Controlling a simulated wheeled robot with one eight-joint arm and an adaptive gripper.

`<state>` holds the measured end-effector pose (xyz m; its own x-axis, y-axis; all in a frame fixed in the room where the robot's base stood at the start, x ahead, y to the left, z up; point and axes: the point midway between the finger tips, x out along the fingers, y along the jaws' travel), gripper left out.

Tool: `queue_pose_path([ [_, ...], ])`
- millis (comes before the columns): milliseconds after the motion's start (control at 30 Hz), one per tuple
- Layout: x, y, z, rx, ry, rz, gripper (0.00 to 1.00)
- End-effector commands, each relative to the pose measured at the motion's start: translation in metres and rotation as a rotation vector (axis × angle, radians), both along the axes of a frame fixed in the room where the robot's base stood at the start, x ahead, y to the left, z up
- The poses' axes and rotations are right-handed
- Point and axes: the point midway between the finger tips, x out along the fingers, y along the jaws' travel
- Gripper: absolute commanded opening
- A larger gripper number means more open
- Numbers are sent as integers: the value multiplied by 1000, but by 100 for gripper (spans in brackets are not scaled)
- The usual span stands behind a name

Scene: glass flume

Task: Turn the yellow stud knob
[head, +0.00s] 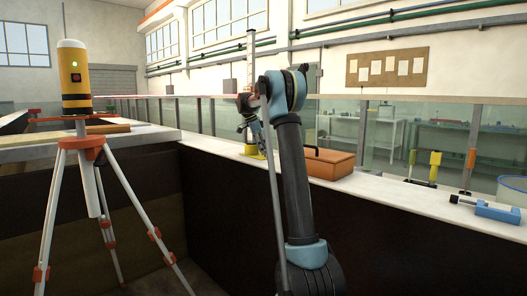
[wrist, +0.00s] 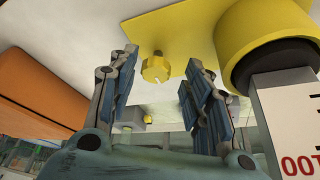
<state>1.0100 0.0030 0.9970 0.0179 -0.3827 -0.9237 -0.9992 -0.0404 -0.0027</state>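The yellow stud knob (wrist: 155,69) is small, with a notched rim and a slot in its end. In the wrist view it shows in the gap between the two fingers of my gripper (wrist: 163,64), seemingly near the fingertips. The fingers are apart, and neither visibly touches the knob. The knob stands by a yellow plate (wrist: 147,32). In the head view my gripper (head: 250,122) is above the yellow base (head: 252,151) on the white ledge. The knob cannot be made out there.
A thick yellow collar (wrist: 255,25) and a white scale with red marks (wrist: 297,120) stand close to the right finger. An orange box (head: 330,163) is on the ledge (head: 400,190). A blue clamp (head: 497,212) lies farther right. A tripod (head: 82,150) with a yellow instrument stands left.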

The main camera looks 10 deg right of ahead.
Motion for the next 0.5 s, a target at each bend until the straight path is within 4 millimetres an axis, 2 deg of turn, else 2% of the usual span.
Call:
queue_pose_path([
  [300,-2,1,3,0,3,-1,46],
  [500,-2,10,24,1,3,0,46],
])
